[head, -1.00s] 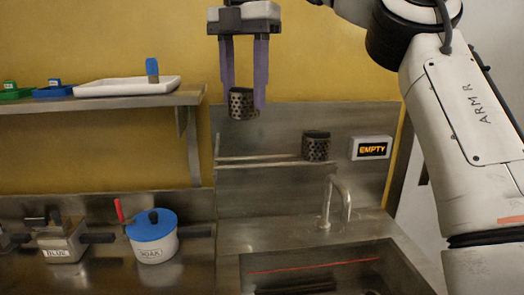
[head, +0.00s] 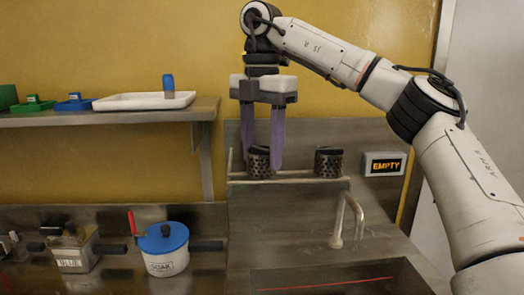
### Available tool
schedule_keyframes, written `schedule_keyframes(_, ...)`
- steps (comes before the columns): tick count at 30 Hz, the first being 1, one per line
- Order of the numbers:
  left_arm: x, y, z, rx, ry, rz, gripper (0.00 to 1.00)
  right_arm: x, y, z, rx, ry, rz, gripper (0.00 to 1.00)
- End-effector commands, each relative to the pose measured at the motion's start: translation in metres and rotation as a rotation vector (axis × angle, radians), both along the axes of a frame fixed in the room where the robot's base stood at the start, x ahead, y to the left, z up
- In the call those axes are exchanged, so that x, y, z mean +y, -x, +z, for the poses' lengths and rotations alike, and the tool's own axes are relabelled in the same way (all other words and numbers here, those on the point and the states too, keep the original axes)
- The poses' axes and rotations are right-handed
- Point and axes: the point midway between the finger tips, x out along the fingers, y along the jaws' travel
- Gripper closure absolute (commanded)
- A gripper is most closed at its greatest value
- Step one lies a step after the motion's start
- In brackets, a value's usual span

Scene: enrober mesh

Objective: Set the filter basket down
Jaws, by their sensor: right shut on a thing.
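My right gripper (head: 261,160) points down with its two purple fingers shut on a dark perforated metal filter basket (head: 258,165). The basket is upright at the left part of the wall rack (head: 285,181), at about the same height as a second, similar basket (head: 328,163) standing on the right part. The held basket's lower edge is at the rack's front rail; I cannot tell whether it bears on the rack. The fingers partly cover its sides. My left gripper is not in view.
A display reading EMPTY (head: 384,164) is right of the rack. Below are a tap (head: 346,218) and sink (head: 330,275). A blue-lidded SOAK pot (head: 164,250) stands on the counter at left. A shelf (head: 130,118) holds a white tray (head: 144,101).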

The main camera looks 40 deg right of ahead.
Motion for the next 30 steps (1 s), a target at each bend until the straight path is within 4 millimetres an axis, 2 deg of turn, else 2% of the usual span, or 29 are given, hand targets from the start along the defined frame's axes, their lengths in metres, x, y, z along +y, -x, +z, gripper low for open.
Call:
schedule_keyframes(12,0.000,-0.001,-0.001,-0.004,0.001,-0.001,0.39,0.000,0.000,-0.007,-0.002,0.001,0.000,0.76)
schedule_keyframes(13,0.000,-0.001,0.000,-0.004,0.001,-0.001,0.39,0.000,0.000,-0.006,-0.002,0.001,0.000,0.51)
schedule_keyframes(16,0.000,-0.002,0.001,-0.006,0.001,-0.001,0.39,0.000,0.000,-0.006,-0.002,0.001,0.000,0.35)
schedule_keyframes(24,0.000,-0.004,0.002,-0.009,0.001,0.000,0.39,0.000,0.000,-0.005,-0.002,0.001,0.000,0.35)
schedule_keyframes(30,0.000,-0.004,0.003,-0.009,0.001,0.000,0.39,0.000,-0.001,0.009,-0.004,0.002,0.000,0.35)
